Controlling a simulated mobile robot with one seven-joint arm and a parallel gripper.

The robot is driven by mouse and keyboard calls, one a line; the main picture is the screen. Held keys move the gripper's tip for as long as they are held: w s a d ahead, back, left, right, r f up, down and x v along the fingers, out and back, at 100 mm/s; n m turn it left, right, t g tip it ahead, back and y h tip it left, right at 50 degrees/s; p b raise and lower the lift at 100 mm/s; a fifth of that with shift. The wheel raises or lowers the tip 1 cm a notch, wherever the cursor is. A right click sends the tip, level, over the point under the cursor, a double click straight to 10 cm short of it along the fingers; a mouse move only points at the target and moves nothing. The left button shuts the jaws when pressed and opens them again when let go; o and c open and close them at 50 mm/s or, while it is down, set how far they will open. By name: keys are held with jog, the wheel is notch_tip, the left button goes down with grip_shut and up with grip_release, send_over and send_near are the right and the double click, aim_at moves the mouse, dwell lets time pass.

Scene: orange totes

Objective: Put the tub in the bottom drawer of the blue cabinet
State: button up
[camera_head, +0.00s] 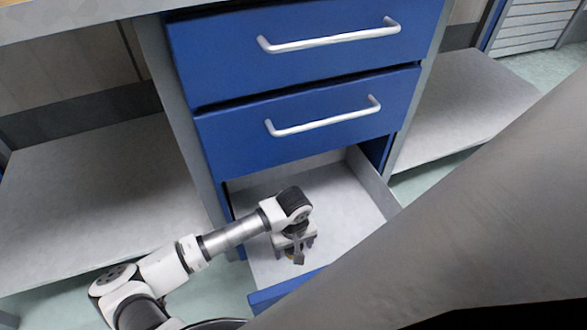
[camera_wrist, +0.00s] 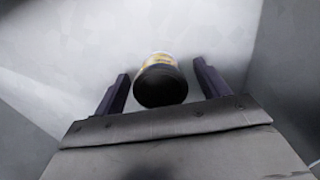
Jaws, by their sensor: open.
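The bottom drawer (camera_head: 345,190) of the blue cabinet (camera_head: 290,137) is pulled open, with a light grey inside. My gripper (camera_head: 297,254) is over the drawer and points down into it. In the wrist view my gripper (camera_wrist: 160,85) is open, its two dark fingers apart on either side of the tub. The tub (camera_wrist: 160,80) is small, with a dark end and a yellow and white side. I cannot tell whether it rests on the drawer floor. In the head view the tub is mostly hidden by my gripper.
Two closed blue drawers with silver handles (camera_head: 325,117) are above the open one. Grey shelves lie to the left (camera_head: 110,190) and right (camera_head: 455,105). A large grey surface (camera_head: 450,220) blocks the lower right of the head view. Drawer walls stand close around my gripper.

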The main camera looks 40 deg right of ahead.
notch_tip(320, 180, up, 12)
jog(key=p, duration=0.3)
jog(key=shift+r+p, duration=0.15)
jog(key=shift+p, duration=0.25)
